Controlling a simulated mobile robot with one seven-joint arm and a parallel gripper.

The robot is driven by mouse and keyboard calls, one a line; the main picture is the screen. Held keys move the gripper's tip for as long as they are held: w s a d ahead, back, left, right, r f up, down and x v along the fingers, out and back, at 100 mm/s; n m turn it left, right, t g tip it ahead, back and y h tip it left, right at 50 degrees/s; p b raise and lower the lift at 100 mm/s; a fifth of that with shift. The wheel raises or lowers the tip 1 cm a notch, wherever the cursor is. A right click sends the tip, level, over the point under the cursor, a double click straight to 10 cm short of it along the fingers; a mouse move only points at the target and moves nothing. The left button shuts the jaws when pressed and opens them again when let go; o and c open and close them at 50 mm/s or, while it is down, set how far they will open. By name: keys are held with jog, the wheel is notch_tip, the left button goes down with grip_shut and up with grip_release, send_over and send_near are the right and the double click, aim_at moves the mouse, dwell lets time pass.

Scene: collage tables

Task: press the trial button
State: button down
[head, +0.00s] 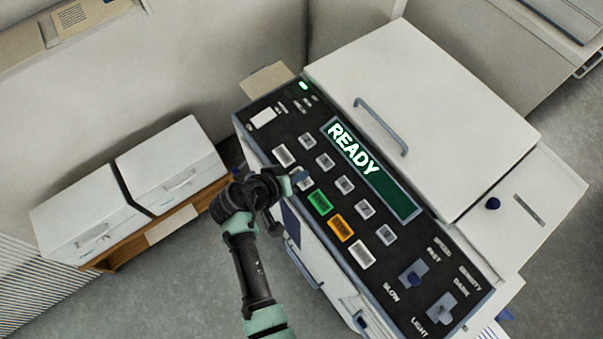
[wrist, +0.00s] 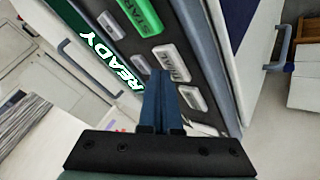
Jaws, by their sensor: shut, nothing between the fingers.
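The trial button is a pale, raised key with dark lettering in the wrist view (wrist: 172,64), between the green start button (wrist: 142,14) and another pale key (wrist: 193,98). In the head view the green start button (head: 319,202) shows, and the trial button beside it is partly hidden by my gripper (head: 299,176). My gripper is shut and empty. Its blue fingers in the wrist view (wrist: 158,78) point at the panel, with the tips just beside the trial button. I cannot tell whether they touch it.
The dark control panel (head: 400,234) belongs to a white copier (head: 425,95) and its display (head: 370,168) reads READY. An orange button (head: 341,228) and a pale key (head: 361,252) sit below the green one. White boxes (head: 170,165) stand on a wooden stand at left.

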jog(key=shift+r, duration=0.4)
jog(key=shift+r, duration=0.1)
notch_tip(320, 180, up, 5)
jog(key=p, duration=0.4)
jog(key=shift+p, duration=0.35)
dwell(0.5)
